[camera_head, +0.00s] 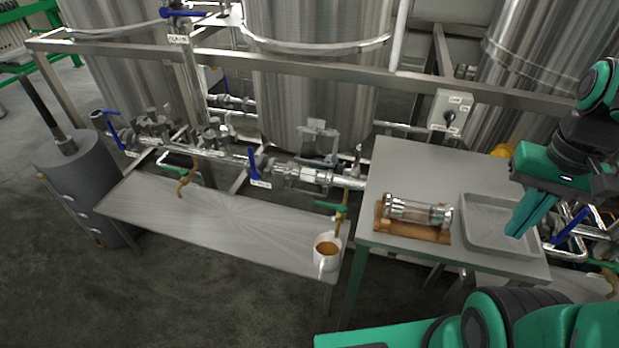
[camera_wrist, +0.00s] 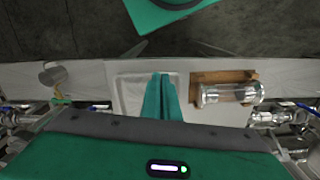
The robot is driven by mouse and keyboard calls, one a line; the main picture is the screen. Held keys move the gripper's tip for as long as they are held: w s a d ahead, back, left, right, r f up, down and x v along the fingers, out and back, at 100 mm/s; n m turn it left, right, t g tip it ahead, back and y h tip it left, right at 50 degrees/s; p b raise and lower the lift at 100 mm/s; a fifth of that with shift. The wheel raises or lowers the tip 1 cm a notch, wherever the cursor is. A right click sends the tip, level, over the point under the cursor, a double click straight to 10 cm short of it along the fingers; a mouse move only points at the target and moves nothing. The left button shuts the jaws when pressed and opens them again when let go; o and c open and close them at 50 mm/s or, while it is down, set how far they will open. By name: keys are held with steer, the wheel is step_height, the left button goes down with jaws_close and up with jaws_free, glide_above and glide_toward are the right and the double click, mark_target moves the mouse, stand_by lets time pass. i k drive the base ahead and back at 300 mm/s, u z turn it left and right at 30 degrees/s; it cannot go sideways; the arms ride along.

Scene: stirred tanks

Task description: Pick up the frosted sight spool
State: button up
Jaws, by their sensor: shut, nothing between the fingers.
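A sight spool with a glass middle and metal ends (camera_head: 418,212) lies on a wooden cradle (camera_head: 408,230) on the grey side table; its glass looks clear. It also shows in the wrist view (camera_wrist: 232,93), right of my gripper. Another spool with a whitish, cloudy middle (camera_head: 310,176) sits in the pipe run left of the table, so it looks like the frosted one. My gripper (camera_head: 514,234) is shut and empty, pointing down above the grey tray. Its green fingers (camera_wrist: 163,76) show together in the wrist view.
The shallow grey tray (camera_head: 480,240) lies right of the cradle. Blue-handled valves (camera_head: 255,166), pipes and steel tanks (camera_head: 315,80) stand behind. The table's back left is bare.

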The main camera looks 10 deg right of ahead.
mark_target(303, 173)
steer(key=u, duration=0.05)
steer(key=k, duration=0.5)
steer(key=u, duration=1.7)
steer(key=i, duration=0.9)
steer(key=z, duration=2.25)
steer(key=i, duration=0.5)
steer(key=u, duration=0.1)
